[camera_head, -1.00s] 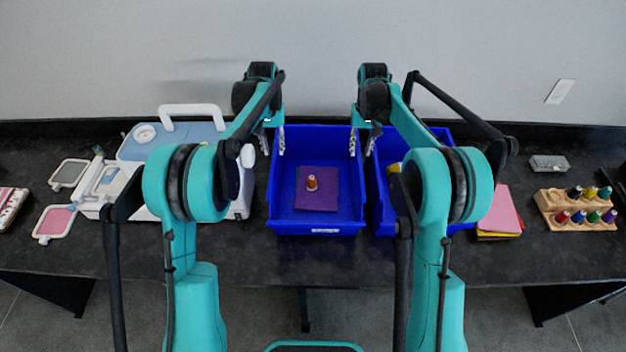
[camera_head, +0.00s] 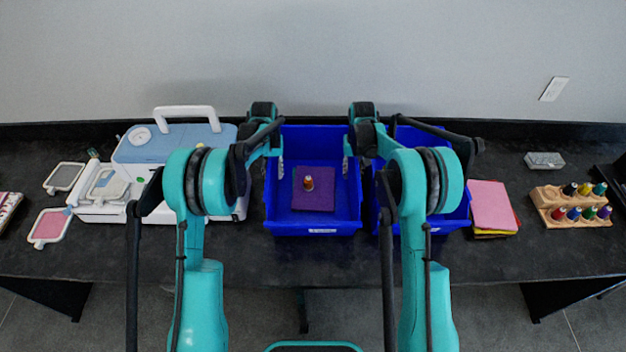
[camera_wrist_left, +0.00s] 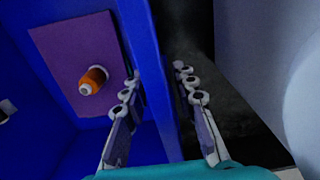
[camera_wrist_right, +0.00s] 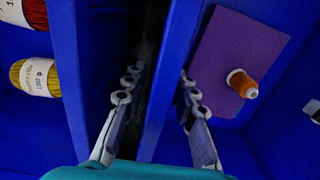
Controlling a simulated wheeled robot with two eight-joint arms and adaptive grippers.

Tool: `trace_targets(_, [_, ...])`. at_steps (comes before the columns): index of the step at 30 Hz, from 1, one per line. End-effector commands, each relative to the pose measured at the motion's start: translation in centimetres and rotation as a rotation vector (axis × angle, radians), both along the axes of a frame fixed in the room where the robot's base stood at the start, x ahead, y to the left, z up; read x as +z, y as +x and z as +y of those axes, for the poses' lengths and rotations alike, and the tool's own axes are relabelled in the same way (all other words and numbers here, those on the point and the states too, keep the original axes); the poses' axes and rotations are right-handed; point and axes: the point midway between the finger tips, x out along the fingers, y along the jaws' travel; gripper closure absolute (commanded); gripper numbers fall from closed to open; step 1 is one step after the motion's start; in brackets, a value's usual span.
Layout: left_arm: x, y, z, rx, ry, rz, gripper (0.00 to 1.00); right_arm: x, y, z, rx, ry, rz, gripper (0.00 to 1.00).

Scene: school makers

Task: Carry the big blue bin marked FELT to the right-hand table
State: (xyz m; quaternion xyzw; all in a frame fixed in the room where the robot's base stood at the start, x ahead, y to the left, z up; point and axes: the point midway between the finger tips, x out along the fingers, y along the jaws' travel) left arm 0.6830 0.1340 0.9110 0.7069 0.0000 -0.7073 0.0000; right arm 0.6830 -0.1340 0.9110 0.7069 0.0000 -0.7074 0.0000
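The big blue bin (camera_head: 312,218) stands on the black table, straight ahead. Its front label is too small to read. A purple felt sheet (camera_head: 313,200) with an orange-red thread spool (camera_head: 309,183) on it lies inside; both also show in the wrist views. My left gripper (camera_wrist_left: 160,85) is open, its fingers on either side of the bin's left wall (camera_wrist_left: 150,60). My right gripper (camera_wrist_right: 160,88) is open, its fingers on either side of the bin's right wall (camera_wrist_right: 172,75). I cannot tell whether any finger touches a wall.
A second blue bin (camera_head: 450,215) stands close on the right, with a narrow gap, holding yarn balls (camera_wrist_right: 35,78). A white and blue machine (camera_head: 170,150) stands close on the left. Further right are coloured felt sheets (camera_head: 493,205), a spool rack (camera_head: 570,215) and a small grey box (camera_head: 545,160).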

Motion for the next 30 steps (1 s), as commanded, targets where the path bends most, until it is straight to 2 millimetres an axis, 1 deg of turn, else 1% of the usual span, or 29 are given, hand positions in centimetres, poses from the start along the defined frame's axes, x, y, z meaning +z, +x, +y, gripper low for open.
trace_targets(9, [-0.18,-0.01,0.00,0.000,0.000,0.000,0.72,-0.17,0.00,0.00,0.000,0.000,0.000,0.72])
trace_targets(11, [-0.17,0.00,0.00,0.000,0.000,0.000,0.88,-0.17,0.00,0.00,0.000,0.000,0.000,0.88])
trace_targets(12, [-0.17,0.00,0.00,0.000,0.000,0.000,0.99,-0.17,0.00,0.00,0.000,0.000,0.000,0.99])
trace_targets(13, [-0.16,0.00,0.00,0.000,0.000,0.000,1.00,-0.17,0.00,0.00,0.000,0.000,0.000,1.00])
trace_targets(26, [-0.07,-0.01,-0.05,-0.001,0.001,0.000,1.00,-0.06,0.00,0.05,0.001,-0.001,0.000,1.00])
trace_targets(30, [0.33,-0.01,-0.07,-0.002,0.001,0.000,1.00,0.34,0.00,0.07,0.002,-0.001,0.000,1.00])
